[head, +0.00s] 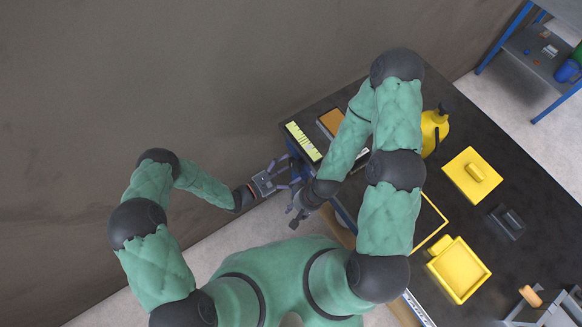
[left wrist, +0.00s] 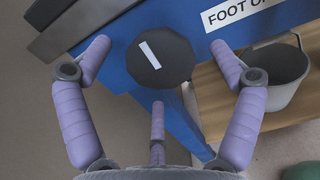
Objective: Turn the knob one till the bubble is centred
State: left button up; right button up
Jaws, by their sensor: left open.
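A round black knob (left wrist: 160,61) with a white pointer line sits on the blue bench frame (left wrist: 112,48) in the left wrist view. The line is tilted. My left gripper (head: 284,174) is open at the bench's left end; in the left wrist view its fingers spread around the knob, with no clear contact. A white label (left wrist: 245,10) reading "FOOT O", cut off by the picture edge, is right of the knob. My right gripper (head: 296,215) hangs beside the bench, just below the left one; its opening is unclear. I cannot make out a bubble in either view.
The dark bench top (head: 512,171) holds a yellow lidded box (head: 472,176), an open yellow tray (head: 462,271) and a yellow bottle (head: 432,130). A grey bucket (left wrist: 275,80) stands on a wooden shelf (left wrist: 215,92) beyond the knob. Floor left of the bench is clear.

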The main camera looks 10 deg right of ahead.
pick_arm(q)
jog(key=shift+w+d, duration=0.2)
jog(key=shift+d, duration=0.35)
jog(key=c, duration=1.1)
jog(key=shift+c, duration=0.2)
